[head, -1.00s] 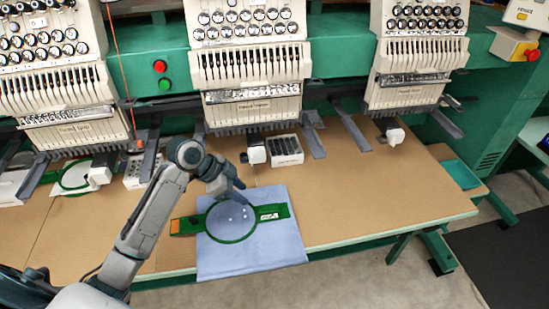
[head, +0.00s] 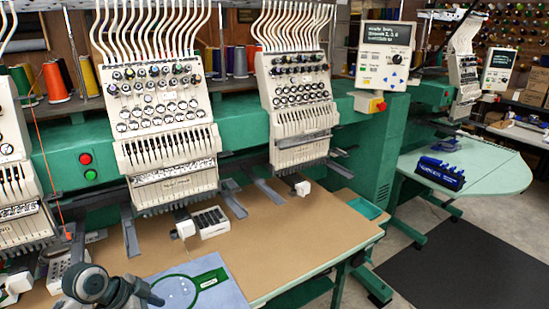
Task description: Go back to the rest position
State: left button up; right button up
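My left arm comes in at the bottom left of the head view. Its gripper (head: 150,296) is beside the left edge of a green embroidery hoop (head: 212,277), and I cannot tell whether its fingers are open or shut. The hoop lies on a light blue cloth (head: 228,296) at the front of the brown table (head: 300,235). The lower part of the cloth and hoop is cut off by the picture's bottom edge. My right gripper is not in view.
A green embroidery machine with several white heads (head: 165,120) stands behind the table. A tray of bobbins (head: 210,222) sits under one head. A control panel (head: 385,55) is at the upper right. A pale green table (head: 465,165) holds a blue rack (head: 440,172). Dark floor mat (head: 450,260) lies clear.

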pick_arm(q)
jog(key=shift+n+y, duration=0.6)
jog(key=shift+n, duration=0.3)
jog(key=s+f, duration=0.2)
jog(key=s+d+f, duration=0.1)
jog(key=s+f, duration=0.1)
jog(key=shift+s+d+f, duration=0.2)
jog(key=shift+s+f, duration=0.05)
jog(key=shift+f, duration=0.05)
jog(key=s+f+n+y, duration=0.25)
jog(key=s+n, duration=0.25)
jog(key=s, duration=0.6)
jog(key=s+f+n+y, duration=0.1)
jog(key=s+n+y, duration=0.25)
jog(key=s, duration=0.75)
jog(key=a+f+g+b, duration=0.1)
jog(key=a+f, duration=0.2)
jog(key=f, duration=2.8)
jog(key=s+a+f+g, duration=0.1)
jog(key=s+f, duration=1.7)
jog(key=f, duration=0.2)
jog(key=shift+s+a+f+n+h+b, duration=0.2)
jog(key=shift+s+f+n+h+b, duration=0.1)
jog(key=shift+s+f+n+b, duration=0.15)
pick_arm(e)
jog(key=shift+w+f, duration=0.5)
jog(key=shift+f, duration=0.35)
pick_arm(q)
jog(key=shift+c, duration=0.3)
